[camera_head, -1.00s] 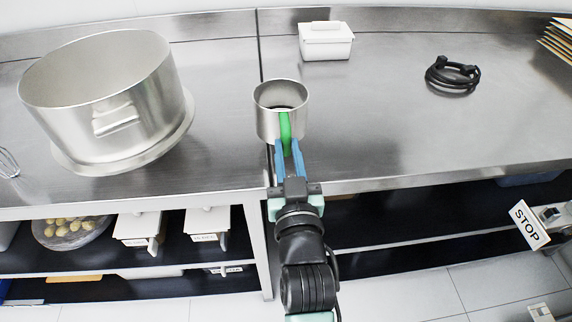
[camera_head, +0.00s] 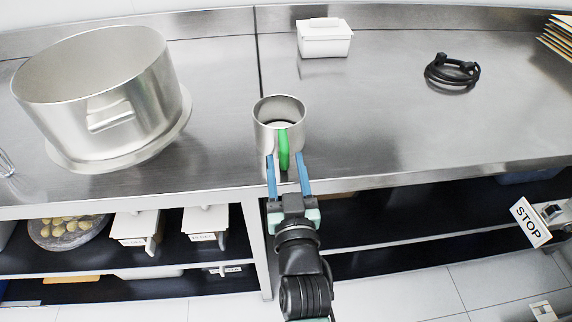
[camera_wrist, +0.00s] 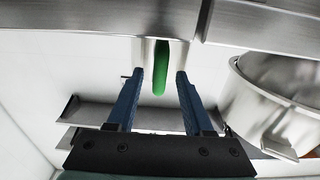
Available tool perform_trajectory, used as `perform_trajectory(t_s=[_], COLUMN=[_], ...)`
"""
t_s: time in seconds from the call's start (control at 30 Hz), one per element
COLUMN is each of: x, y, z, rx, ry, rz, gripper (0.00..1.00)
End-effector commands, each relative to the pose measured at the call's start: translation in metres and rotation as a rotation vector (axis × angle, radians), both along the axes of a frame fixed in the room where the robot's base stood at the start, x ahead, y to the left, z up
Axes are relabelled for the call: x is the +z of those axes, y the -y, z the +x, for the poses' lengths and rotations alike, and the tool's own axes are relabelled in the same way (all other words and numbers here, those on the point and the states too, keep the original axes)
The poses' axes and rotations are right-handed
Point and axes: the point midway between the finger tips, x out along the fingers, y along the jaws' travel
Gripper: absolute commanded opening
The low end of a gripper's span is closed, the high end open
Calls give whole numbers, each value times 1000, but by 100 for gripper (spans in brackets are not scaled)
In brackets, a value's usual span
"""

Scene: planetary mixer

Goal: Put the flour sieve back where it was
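The flour sieve (camera_head: 266,138) is a metal cylinder with a green handle (camera_head: 284,150). It stands upright on the steel counter near the front edge, its handle pointing toward me. My gripper (camera_head: 286,157) has its two blue fingers spread apart, one on each side of the handle's end, with gaps between. In the wrist view the green handle (camera_wrist: 161,68) shows between the open fingertips (camera_wrist: 160,74), and the sieve body is mostly hidden beyond the picture's top.
A large metal bowl (camera_head: 105,115) stands to the left on the counter (camera_head: 390,130). A white lidded box (camera_head: 324,42) is at the back and a coiled black cable (camera_head: 452,72) at the right. The counter right of the sieve is clear. A shelf with tubs lies below.

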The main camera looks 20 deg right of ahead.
Motion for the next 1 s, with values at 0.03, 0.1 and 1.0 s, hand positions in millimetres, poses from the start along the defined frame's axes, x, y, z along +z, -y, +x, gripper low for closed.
perform_trajectory(t_s=[0.03, 0.1, 1.0], x=[0, 0, -3], y=[0, 0, -31], z=[0, 0, -104], rx=[0, 0, 1], ry=[0, 0, -2], rz=[0, 0, 0], gripper=[51, 51, 51])
